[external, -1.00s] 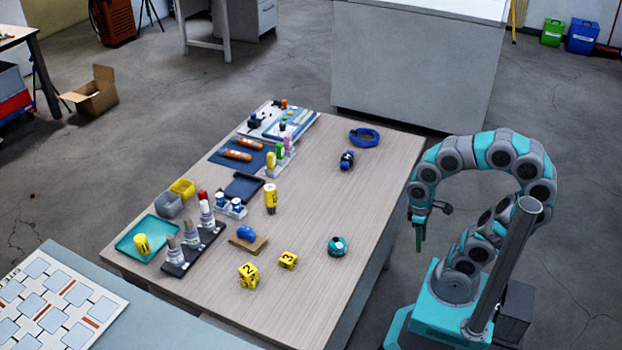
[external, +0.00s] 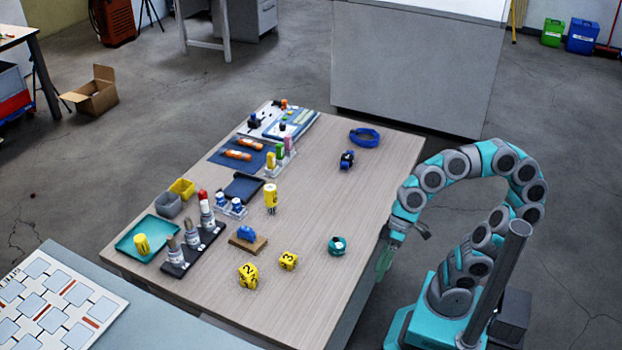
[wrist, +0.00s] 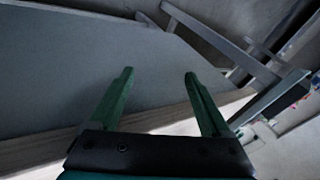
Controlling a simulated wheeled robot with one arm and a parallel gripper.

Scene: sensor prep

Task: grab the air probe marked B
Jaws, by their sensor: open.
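No letter B is readable on anything, so I cannot tell which thing is the air probe marked B. Several grey upright cylinders (external: 191,234) stand in a dark rack (external: 178,269) at the table's left side; one at the back has a red top (external: 203,194). Two orange cylinders (external: 238,155) lie on a blue mat (external: 222,161) farther back. My gripper (external: 384,264) hangs beside the table's right edge, far from these. In the wrist view its green fingers (wrist: 158,74) are apart with nothing between them.
The wooden table (external: 310,200) has bare room in its middle and right. Yellow numbered cubes (external: 248,275), a teal round object (external: 337,245), a blue ring (external: 365,136) and a teal tray (external: 130,241) sit on it. The table's right edge is close to my gripper.

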